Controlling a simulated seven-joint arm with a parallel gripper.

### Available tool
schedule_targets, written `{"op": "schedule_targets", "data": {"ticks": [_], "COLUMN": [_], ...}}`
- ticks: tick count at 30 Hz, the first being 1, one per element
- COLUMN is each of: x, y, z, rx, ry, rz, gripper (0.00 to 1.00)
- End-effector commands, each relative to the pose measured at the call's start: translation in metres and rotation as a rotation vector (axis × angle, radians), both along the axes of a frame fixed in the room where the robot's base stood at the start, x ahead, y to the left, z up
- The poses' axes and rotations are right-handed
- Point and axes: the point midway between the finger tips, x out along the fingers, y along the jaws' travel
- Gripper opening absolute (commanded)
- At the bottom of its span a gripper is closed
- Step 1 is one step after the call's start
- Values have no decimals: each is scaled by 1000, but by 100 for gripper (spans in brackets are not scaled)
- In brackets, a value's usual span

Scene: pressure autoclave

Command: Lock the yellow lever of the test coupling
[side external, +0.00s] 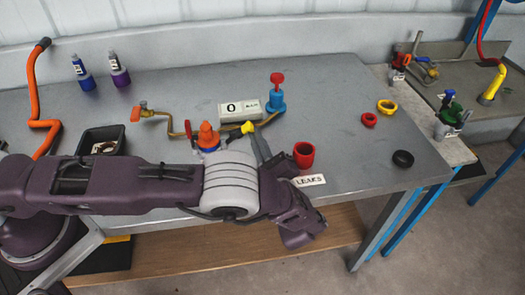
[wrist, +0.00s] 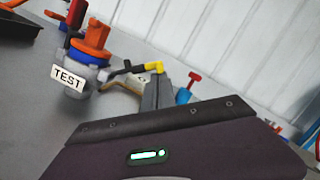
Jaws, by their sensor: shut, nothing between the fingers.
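The test coupling (wrist: 78,72) is a grey body with an orange cap and a "TEST" label. It stands on the grey table, and in the side external view its orange cap (side external: 207,134) shows behind my arm. Its yellow lever (side external: 248,127) sticks out to the right of the cap. In the wrist view the yellow lever end (wrist: 153,67) is on a dark stem running right from the coupling. My gripper (wrist: 164,76) is shut and empty, its grey fingers close to the yellow lever end. I cannot tell whether they touch it. My arm hides the coupling's lower part in the side external view.
A blue fitting with a red knob (side external: 277,95) and a gauge box (side external: 240,110) stand behind the coupling. A red cup (side external: 304,154) and a "LEAKS" label (side external: 309,181) lie to the right. A black bin (side external: 101,138) is at left.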

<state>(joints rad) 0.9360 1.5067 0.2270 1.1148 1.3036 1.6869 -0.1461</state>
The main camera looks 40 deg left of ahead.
Motion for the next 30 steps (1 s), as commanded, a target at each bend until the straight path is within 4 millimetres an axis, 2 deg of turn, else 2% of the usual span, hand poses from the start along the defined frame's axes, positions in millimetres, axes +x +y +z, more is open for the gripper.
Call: {"op": "schedule_targets", "data": {"ticks": [14, 30], "x": [3, -1], "y": [4, 7], "z": [2, 13], "rx": [-4, -103], "ry": [-3, -105], "rz": [1, 1], "gripper": [0, 0]}}
